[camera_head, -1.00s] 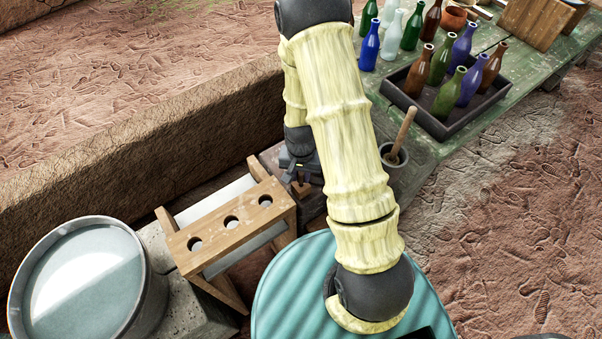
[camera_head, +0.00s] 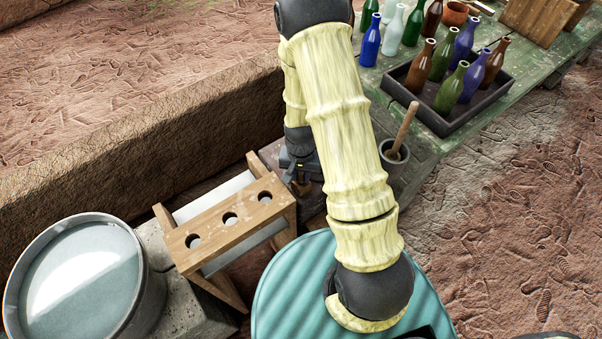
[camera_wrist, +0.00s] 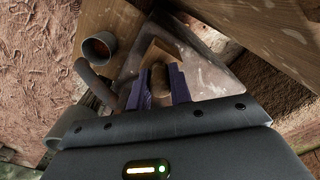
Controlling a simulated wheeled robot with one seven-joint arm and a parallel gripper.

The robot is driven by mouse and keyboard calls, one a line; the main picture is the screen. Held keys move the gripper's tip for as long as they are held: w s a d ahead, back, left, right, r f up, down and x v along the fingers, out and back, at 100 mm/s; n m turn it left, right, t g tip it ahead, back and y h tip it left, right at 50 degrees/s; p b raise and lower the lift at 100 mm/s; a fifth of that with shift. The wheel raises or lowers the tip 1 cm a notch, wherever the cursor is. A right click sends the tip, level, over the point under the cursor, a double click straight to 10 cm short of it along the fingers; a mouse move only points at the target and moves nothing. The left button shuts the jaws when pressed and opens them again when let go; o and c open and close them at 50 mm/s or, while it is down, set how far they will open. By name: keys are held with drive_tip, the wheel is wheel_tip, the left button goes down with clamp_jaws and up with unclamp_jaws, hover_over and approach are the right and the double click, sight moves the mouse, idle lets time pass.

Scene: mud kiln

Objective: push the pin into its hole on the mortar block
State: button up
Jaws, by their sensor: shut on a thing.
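My gripper (camera_wrist: 160,90) is shut on a brown, rounded pin (camera_wrist: 162,85) between its two purple fingers in the wrist view. A light wooden block (camera_wrist: 168,55) lies just beyond the pin, and a grey, pale-smeared slab (camera_wrist: 210,72) is around and beside it. The pin's far end and any hole are hidden, so I cannot tell how deep it sits. In the head view my gripper (camera_head: 300,172) points down behind my arm, over a small brown wooden piece (camera_head: 302,188), which is partly hidden.
A mortar cup (camera_head: 394,155) with a pestle (camera_head: 405,126) stands right of my arm. A wooden rack with holes (camera_head: 230,218) and a water basin (camera_head: 80,285) are left. A bottle tray (camera_head: 432,119) sits on the green table. A mud wall (camera_head: 140,140) runs behind.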

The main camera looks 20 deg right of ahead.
drive_tip(key=shift+f, duration=0.3)
drive_tip(key=o, duration=0.9)
drive_tip(key=shift+o, duration=0.2)
wheel_tip(320, 180, up, 17)
drive_tip(key=p, duration=0.1)
drive_tip(key=shift+r, duration=0.2)
idle(0.5)
